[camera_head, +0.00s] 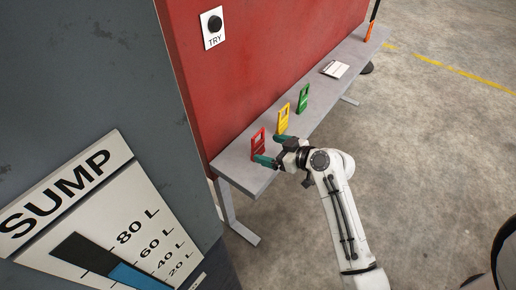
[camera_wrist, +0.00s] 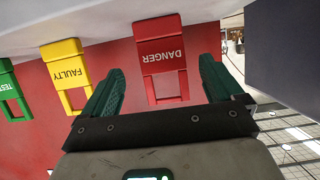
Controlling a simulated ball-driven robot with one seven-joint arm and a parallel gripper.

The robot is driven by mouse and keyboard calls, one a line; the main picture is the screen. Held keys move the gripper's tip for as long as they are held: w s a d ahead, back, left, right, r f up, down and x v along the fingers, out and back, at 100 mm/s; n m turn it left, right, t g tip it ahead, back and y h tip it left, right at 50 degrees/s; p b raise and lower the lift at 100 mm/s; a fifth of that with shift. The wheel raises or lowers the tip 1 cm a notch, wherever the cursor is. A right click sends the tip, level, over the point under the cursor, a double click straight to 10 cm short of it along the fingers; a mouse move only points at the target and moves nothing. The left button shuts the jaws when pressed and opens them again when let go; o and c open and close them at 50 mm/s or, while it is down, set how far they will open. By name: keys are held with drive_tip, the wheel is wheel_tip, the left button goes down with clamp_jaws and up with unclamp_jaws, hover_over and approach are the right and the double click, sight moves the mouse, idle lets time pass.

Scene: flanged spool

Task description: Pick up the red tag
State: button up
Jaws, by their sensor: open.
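The red tag (camera_head: 258,141) stands upright near the close end of a narrow grey bench. In the wrist view the red tag (camera_wrist: 162,58) reads DANGER and appears upside down, with a rectangular opening in its frame. My gripper (camera_head: 272,150) is at the bench end, close to the red tag. In the wrist view its two green fingers (camera_wrist: 164,85) are spread wide, one on each side of the tag in the picture, with gaps to both sides. Nothing is held. Whether the fingertips reach past the tag's face is hard to tell.
A yellow tag (camera_head: 283,118) reading FAULTY and a green tag (camera_head: 303,98) stand farther along the bench (camera_head: 247,176). A white card (camera_head: 335,69) lies beyond them. A red wall (camera_head: 255,60) runs behind the bench. A grey SUMP panel (camera_head: 85,205) is at left.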

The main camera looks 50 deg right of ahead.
sight(259, 145)
drive_tip(key=x, duration=0.5)
drive_tip(key=shift+w+a+r, duration=0.15)
drive_tip(key=shift+w+r, duration=0.05)
drive_tip(key=shift+r, duration=0.1)
drive_tip(key=c, duration=1)
